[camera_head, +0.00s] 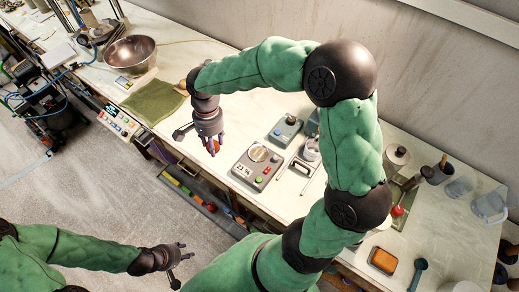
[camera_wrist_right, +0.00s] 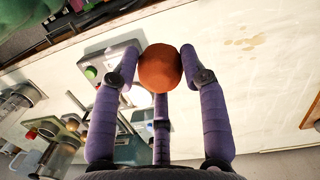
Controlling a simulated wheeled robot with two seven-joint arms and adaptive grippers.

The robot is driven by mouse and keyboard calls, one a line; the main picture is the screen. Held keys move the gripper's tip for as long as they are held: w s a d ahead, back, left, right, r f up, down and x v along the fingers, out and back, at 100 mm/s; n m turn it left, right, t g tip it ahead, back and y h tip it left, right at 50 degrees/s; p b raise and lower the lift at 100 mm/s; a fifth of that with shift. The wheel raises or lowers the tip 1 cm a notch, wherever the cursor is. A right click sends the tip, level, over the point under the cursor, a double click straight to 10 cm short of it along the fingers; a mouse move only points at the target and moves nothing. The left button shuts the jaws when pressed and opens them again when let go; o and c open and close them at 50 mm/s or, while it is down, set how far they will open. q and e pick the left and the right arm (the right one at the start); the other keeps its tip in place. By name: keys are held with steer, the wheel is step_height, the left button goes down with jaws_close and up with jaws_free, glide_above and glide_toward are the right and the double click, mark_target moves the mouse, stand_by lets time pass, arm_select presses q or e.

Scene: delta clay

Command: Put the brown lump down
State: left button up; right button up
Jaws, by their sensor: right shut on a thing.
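The brown lump (camera_wrist_right: 159,68) is round and orange-brown, held between the purple fingers of my right gripper (camera_wrist_right: 158,60) in the right wrist view. A small part of the lump (camera_head: 217,146) also shows in the head view between the fingertips. My right gripper (camera_head: 211,143) is shut on it, over the front part of the white table (camera_head: 188,163). Whether the lump touches the table is hard to tell. My left gripper (camera_head: 182,262) is empty with its fingers spread, low over the floor in front of the table.
A grey device with a round plate and display (camera_head: 257,166) stands right of the right gripper. A green cloth (camera_head: 155,101) and a metal bowl (camera_head: 131,53) lie to the left. Jars and cups (camera_head: 397,158) stand at the right. Bare tabletop shows around the gripper.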

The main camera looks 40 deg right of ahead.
step_height(320, 180, up, 4)
steer(key=s+m+p, duration=0.2)
steer(key=m, duration=0.5)
steer(key=m+t+b, duration=0.1)
steer(key=m+b, duration=0.1)
glide_above(258, 153)
step_height(258, 153, down, 8)
steer(key=shift+f, duration=0.1)
steer(key=shift+d+f, duration=0.2)
steer(key=shift+f, duration=1.55)
steer(key=shift+s, duration=0.1)
steer(key=shift+f+b, duration=0.15)
steer(key=shift+b, duration=0.2)
steer(key=o, duration=1.3)
